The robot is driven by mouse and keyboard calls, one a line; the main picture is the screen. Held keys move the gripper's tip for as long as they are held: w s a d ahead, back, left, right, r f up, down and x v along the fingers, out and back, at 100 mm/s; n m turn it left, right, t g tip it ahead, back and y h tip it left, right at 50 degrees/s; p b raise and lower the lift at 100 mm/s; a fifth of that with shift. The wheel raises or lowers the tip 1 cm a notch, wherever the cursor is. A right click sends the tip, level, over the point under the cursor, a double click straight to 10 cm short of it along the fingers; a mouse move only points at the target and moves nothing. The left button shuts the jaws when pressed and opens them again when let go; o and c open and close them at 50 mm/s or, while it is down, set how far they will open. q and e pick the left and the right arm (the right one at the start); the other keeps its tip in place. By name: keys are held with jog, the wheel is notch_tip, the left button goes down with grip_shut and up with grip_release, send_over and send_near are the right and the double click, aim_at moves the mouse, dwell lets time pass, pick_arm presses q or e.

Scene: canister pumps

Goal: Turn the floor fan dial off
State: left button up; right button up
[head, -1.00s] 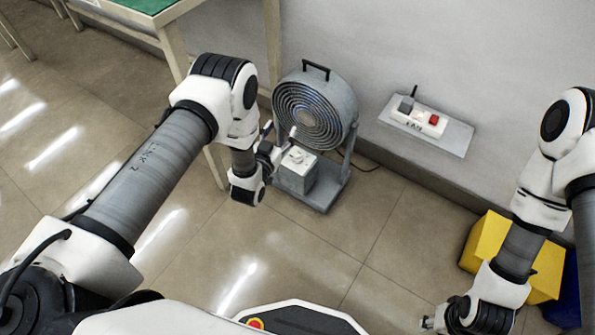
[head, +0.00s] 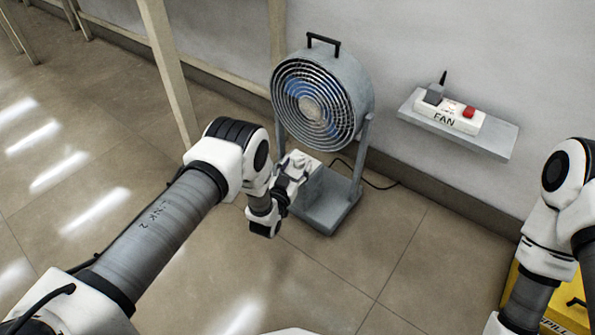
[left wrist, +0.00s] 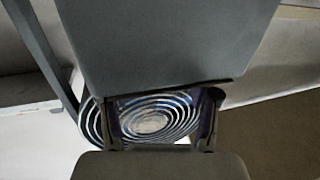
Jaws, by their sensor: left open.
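The grey floor fan (head: 312,104) stands on its base plate (head: 335,212) near the wall, with a round grille and a black top handle. A small control box (head: 316,183) with a pale top sits at the front of its base. I cannot make out the dial; my left gripper hides part of the box top. My left gripper (head: 293,170) is open and empty, at the box top. I cannot tell whether it touches. The left wrist view shows the fan's grille (left wrist: 152,120) between its fingers (left wrist: 160,118). My right gripper is outside the frames.
A wall shelf (head: 495,137) right of the fan holds a white power strip (head: 436,116) marked FAN, with a red switch (head: 469,112) and a dark plug (head: 434,95). A cable (head: 378,186) runs behind the fan. A yellow box (head: 570,305) stands lower right. Table legs (head: 170,75) stand left.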

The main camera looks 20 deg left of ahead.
pick_arm(q)
jog(key=shift+w, duration=0.55)
jog(key=c, duration=1.2)
jog(key=shift+o, duration=0.2)
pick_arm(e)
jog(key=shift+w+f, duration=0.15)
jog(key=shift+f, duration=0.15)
